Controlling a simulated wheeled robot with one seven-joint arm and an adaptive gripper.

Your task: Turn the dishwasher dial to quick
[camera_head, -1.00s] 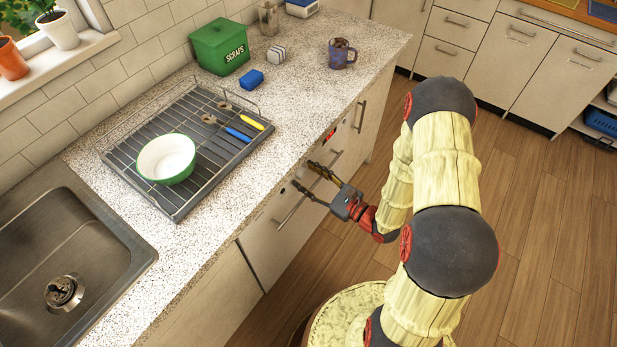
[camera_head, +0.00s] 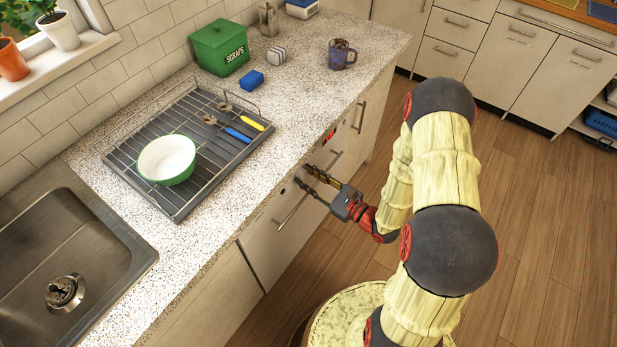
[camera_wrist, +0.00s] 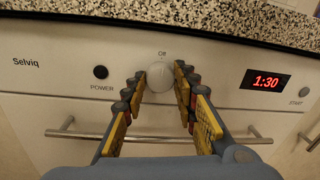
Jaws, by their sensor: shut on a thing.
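The dishwasher's pale front panel (camera_wrist: 215,62) fills the wrist view, with "Selviq" printed at left. The round white dial (camera_wrist: 160,72) is in its middle, under the word "Off". No "quick" label is readable, and I cannot make out where the dial points. My gripper (camera_wrist: 160,82) has one finger on each side of the dial, shut on it at its left and right edges. In the head view my gripper (camera_head: 303,176) reaches the dishwasher front (camera_head: 263,238) below the counter edge; the dial is hidden there.
A dark power button (camera_wrist: 100,72) is left of the dial. A red "1:30" display (camera_wrist: 266,80) and a start button (camera_wrist: 295,106) are to the right. A bar handle (camera_wrist: 85,134) runs below. The speckled counter (camera_head: 300,90) overhangs the panel. Floor (camera_head: 540,220) at right is clear.

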